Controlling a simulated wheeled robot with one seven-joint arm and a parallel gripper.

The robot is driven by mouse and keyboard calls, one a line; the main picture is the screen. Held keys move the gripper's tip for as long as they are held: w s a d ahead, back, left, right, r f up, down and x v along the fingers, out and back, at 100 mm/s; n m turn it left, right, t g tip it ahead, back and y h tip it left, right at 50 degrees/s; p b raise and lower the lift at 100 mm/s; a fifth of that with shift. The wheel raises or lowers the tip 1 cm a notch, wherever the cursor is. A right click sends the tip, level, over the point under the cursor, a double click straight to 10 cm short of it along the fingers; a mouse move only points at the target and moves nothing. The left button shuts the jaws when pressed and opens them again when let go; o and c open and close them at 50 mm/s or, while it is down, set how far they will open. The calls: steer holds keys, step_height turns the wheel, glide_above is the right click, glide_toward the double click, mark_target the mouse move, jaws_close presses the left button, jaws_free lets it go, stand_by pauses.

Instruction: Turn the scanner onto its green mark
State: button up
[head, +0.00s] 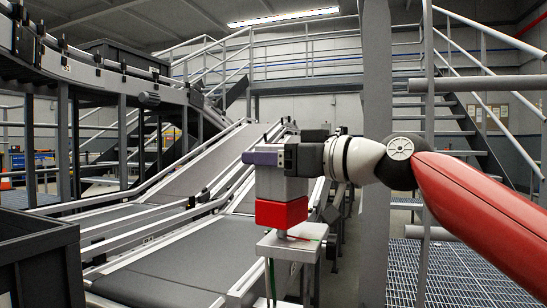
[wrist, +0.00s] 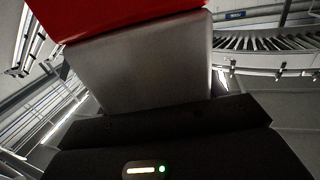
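The scanner is a grey block (head: 282,188) with a red lower part (head: 282,213). It stands upright over a small pale stand (head: 292,250). A thin green mark (head: 316,239) and a short red line show on the stand's top, right of the scanner's foot. My gripper (head: 268,158) reaches in from the right, at the top of the grey block. Its near finger, with a purple end, lies across the block's near side. The far finger is hidden, so its grip is unclear. In the wrist view the grey block (wrist: 145,65) is close to the dark gripper body.
A conveyor (head: 160,260) slopes up behind the stand. A grey upright post (head: 376,150) stands behind my arm, with stairs and handrails to its right. A dark bin (head: 40,260) is at the lower left. Grated floor (head: 460,275) shows at the lower right.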

steer(key=shift+c, duration=1.1)
steer(key=shift+r+n+g+y+p, duration=0.3)
steer(key=shift+n+g+y+p, duration=0.25)
steer(key=shift+g+p, duration=0.4)
steer(key=shift+s+a+f+n+g+y+p, duration=0.15)
steer(key=shift+n+g+y+p, duration=0.2)
steer(key=shift+n+g+p, duration=0.45)
steer(key=shift+f+g, duration=0.15)
steer(key=shift+g, duration=0.2)
steer(key=o, duration=1)
